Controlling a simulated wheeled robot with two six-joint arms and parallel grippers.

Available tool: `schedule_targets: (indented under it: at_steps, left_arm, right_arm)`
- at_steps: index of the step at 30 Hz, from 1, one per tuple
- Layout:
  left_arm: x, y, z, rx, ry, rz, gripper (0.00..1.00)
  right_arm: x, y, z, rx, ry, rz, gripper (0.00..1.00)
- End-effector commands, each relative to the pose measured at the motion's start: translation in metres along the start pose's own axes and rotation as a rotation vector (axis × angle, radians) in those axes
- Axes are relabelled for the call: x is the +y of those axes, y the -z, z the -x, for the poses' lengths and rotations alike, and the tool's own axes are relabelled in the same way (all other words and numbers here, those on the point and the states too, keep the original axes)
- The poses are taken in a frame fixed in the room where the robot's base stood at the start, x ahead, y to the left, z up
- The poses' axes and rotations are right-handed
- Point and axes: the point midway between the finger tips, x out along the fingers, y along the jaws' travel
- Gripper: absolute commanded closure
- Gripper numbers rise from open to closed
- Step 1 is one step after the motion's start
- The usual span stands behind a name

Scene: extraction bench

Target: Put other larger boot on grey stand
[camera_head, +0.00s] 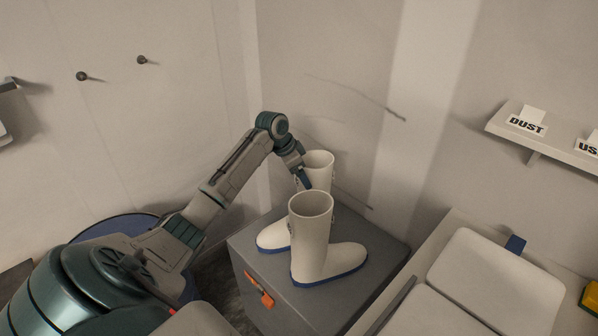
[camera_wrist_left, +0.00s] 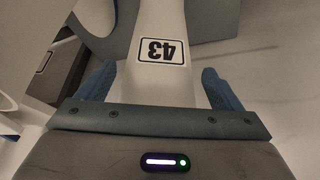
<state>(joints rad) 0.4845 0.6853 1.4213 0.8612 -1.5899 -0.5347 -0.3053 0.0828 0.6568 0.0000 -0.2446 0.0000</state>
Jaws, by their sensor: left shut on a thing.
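Two white boots with blue soles stand upright on the grey stand (camera_head: 340,296). The front boot (camera_head: 312,232) has its toe to the right. The rear boot (camera_head: 319,160) is partly hidden behind it, with its toe to the left. My left gripper (camera_head: 305,181) is at the shaft of the rear boot. In the left wrist view, my left gripper (camera_wrist_left: 160,90) has its blue fingers on either side of a white boot shaft (camera_wrist_left: 158,80) with a "43" label, shut on it. Whether the rear boot's sole touches the stand is hidden. My right gripper is not in view.
An orange latch (camera_head: 260,290) is on the stand's front left side. A bench with pale cushions (camera_head: 490,275) stands at the right. A wall shelf (camera_head: 545,140) holds labels, one reading "DUST". Wall pegs (camera_head: 82,76) are at upper left. The wall is close behind the stand.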

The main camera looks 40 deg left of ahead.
Motion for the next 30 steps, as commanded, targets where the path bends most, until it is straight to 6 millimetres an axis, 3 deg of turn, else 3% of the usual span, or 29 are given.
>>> schedule_targets:
  at_steps: [1, 3, 13, 24, 30]
  left_arm:
    - [0.0, 0.0, -0.001, 0.0, 0.0, 0.0, 0.11]
    - [0.0, 0.0, -0.001, 0.0, 0.0, 0.0, 0.0]
    - [-0.001, 0.0, 0.008, 0.0, 0.002, 0.0, 0.0]
    - [-0.002, 0.0, 0.081, 0.0, 0.004, -0.001, 0.0]
    - [-0.001, 0.0, 0.11, 0.001, 0.001, 0.0, 0.0]
  right_arm:
    - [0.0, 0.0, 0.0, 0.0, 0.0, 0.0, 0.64]
    - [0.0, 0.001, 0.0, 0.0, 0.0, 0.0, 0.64]
    - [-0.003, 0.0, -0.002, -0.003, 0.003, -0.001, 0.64]
    - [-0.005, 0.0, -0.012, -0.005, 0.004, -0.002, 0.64]
    - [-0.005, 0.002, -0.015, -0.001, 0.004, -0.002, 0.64]
